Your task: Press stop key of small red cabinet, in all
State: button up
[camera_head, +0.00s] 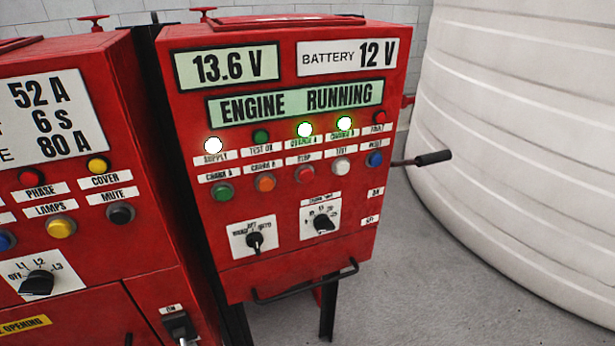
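The small red cabinet (290,240) stands in the centre on dark legs. Its displays read 13.6 V, BATTERY 12 V and ENGINE RUNNING. A red round key (304,174) sits under a small label that appears to read STOP, in the middle of the key row. A green key (222,191) and an orange key (265,182) are to its left, a white key (341,166) and a blue key (375,159) to its right. My gripper is not in view.
A larger red cabinet (80,240) stands close on the left. A dark-gripped lever (433,158) sticks out right of the small cabinet, and a black bar handle (305,285) runs along its lower front. A white ribbed tank (520,130) fills the right. Grey floor (440,300) is clear in front.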

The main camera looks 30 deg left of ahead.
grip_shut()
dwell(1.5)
